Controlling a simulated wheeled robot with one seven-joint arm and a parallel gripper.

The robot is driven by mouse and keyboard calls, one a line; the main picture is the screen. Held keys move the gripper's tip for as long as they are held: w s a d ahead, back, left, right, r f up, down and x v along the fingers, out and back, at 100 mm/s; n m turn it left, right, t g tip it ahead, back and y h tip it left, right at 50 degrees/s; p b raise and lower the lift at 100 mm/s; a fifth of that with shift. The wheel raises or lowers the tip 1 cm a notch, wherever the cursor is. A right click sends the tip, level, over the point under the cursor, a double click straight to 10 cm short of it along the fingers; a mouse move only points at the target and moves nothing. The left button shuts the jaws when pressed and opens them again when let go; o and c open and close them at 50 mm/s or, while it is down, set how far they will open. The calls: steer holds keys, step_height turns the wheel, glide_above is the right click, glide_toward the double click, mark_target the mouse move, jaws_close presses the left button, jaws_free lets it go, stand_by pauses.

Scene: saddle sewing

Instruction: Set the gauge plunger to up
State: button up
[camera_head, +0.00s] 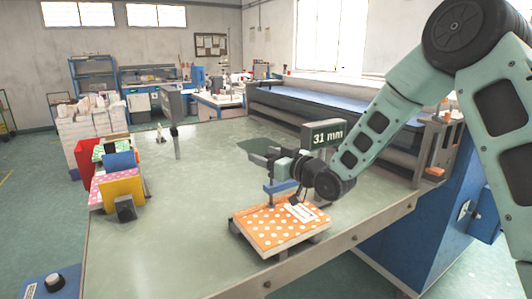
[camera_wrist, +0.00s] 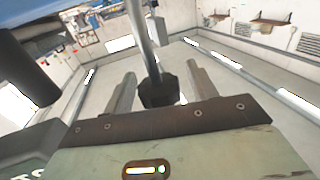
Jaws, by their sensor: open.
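The thickness gauge has a dark display box (camera_head: 327,134) reading "31 mm". It stands over an orange polka-dot pad (camera_head: 275,226) with a white label on the table. A blue part (camera_head: 281,186) of the gauge shows just above the pad. In the wrist view a metal rod (camera_wrist: 140,35) ends in a dark knob (camera_wrist: 158,92), which looks like the plunger. My gripper (camera_wrist: 162,88) is open, with one finger on each side of the knob. I cannot tell whether either finger touches it. In the head view my gripper (camera_head: 277,168) is beside the gauge, and my wrist hides part of it.
The pale green table (camera_head: 190,215) is mostly clear left of the pad. A thin post (camera_head: 175,140) stands near the back. A long machine with a blue bed (camera_head: 315,104) lies behind. A blue cabinet (camera_head: 410,245) is at the right.

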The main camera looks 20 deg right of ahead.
steer(key=shift+w+a, duration=0.1)
steer(key=shift+w, duration=0.05)
steer(key=shift+c, duration=0.4)
jaws_close()
step_height(320, 180, up, 2)
steer(key=shift+r, duration=0.1)
steer(key=shift+o, duration=0.4)
jaws_free()
